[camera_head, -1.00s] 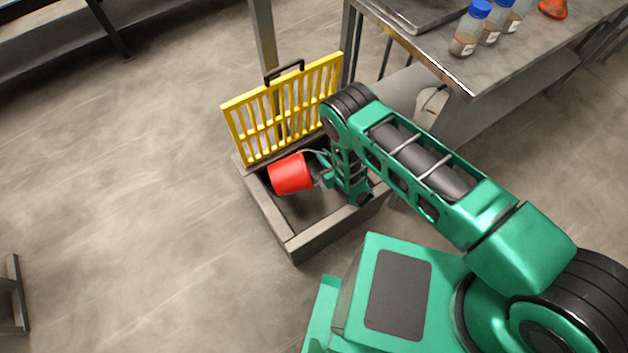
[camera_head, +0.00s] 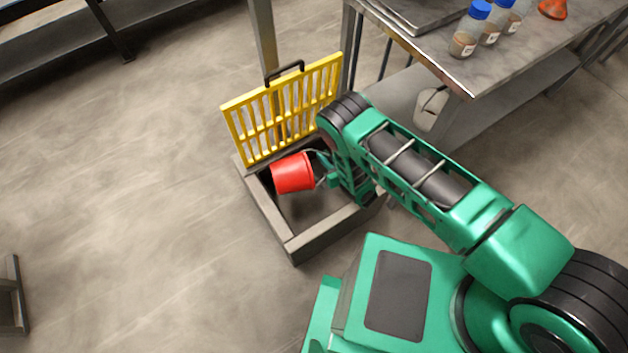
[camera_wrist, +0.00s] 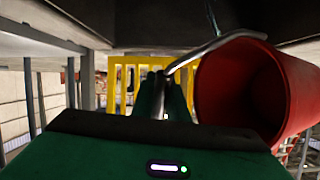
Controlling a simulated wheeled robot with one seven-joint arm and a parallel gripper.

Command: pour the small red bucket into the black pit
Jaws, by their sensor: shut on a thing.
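The small red bucket (camera_head: 292,173) hangs over the black pit (camera_head: 262,197), a grey-rimmed box on the floor. The bucket is tilted in the head view, with its base toward the left. In the wrist view the bucket (camera_wrist: 250,90) shows its open mouth and a dark red inside, where I see no contents. My gripper (camera_head: 322,172) is shut on the bucket's grey metal handle (camera_wrist: 215,47) at the bucket's right. The fingertips are partly hidden behind my arm in the head view. The pit's right part is hidden by my arm.
A yellow grate (camera_head: 285,108) with a black handle stands upright along the pit's far edge. A grey table (camera_head: 440,42) at the upper right holds blue-capped bottles (camera_head: 466,30) and an orange item (camera_head: 552,8). A white container (camera_head: 430,108) is under it.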

